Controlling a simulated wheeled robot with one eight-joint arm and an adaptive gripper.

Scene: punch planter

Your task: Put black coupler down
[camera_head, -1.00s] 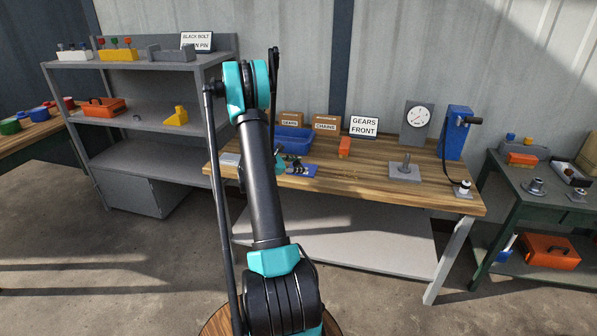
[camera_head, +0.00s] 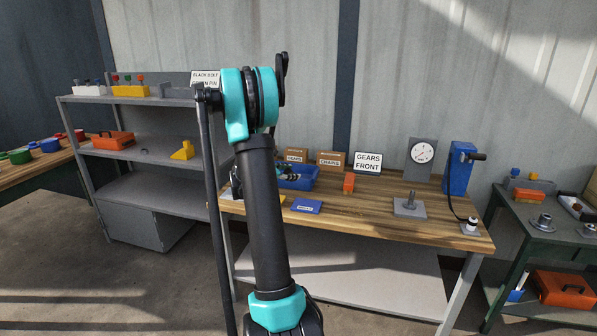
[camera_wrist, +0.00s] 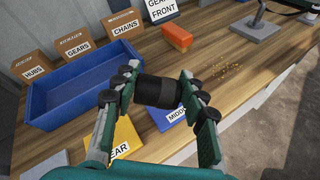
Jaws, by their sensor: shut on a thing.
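The black coupler (camera_wrist: 158,92) is a short dark cylinder lying crosswise between the fingers of my gripper (camera_wrist: 157,88) in the wrist view. My gripper is shut on it and appears to hold it above the workbench (camera_wrist: 215,80). Below it in the picture lie a blue card (camera_wrist: 168,114) marked MIDDLE, partly covered, and a yellow card (camera_wrist: 126,139), whose label is partly hidden by a finger. In the head view, my arm hides most of the gripper, and the blue card (camera_head: 306,207) looks bare.
An empty-looking blue bin (camera_wrist: 75,93) is left of the gripper. Cardboard boxes for hubs (camera_wrist: 34,65), gears (camera_wrist: 73,45) and chains (camera_wrist: 122,24) stand behind it. An orange block (camera_wrist: 177,37) stands behind the coupler. The wood to the right is mostly clear.

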